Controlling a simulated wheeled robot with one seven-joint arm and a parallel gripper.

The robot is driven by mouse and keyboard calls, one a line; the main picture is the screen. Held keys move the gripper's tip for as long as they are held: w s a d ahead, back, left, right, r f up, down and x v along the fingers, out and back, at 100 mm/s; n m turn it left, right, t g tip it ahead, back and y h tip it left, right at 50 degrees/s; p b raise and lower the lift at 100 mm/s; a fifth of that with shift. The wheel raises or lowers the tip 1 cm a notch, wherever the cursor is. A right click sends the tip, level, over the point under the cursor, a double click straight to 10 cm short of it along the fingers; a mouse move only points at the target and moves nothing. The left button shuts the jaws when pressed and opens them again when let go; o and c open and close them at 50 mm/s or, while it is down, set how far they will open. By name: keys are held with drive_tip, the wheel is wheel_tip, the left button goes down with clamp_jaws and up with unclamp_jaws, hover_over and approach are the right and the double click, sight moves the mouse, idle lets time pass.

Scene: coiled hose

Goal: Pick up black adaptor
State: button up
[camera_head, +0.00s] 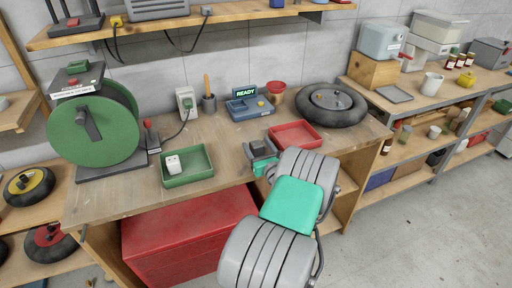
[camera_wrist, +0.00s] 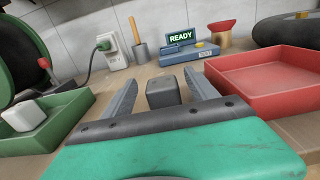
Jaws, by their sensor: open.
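The black adaptor, a small dark grey block, shows between my fingers in the wrist view (camera_wrist: 163,93). It stands on the wooden bench, with a gap to the finger on either side, and my gripper's palm bar hides its lower front. In the head view the adaptor (camera_head: 258,147) is small and partly mixed with my fingers. My gripper (camera_wrist: 160,78) is open, with nothing clamped. In the head view my gripper (camera_head: 259,152) is low at the bench's front part, between the green and red trays.
A green tray (camera_head: 188,181) holding a white adaptor (camera_head: 173,164) lies to the left. An empty red tray (camera_head: 296,135) is close on the right. Behind are a blue device reading READY (camera_head: 248,107), a wall socket box (camera_head: 187,103) and a coiled black hose (camera_head: 331,105). A green reel (camera_head: 93,130) stands far left.

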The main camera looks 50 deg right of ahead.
drive_tip(key=shift+w+d, duration=0.3)
drive_tip(key=shift+w, duration=0.2)
drive_tip(key=shift+c, duration=0.2)
drive_tip(key=shift+s, duration=0.1)
clamp_jaws()
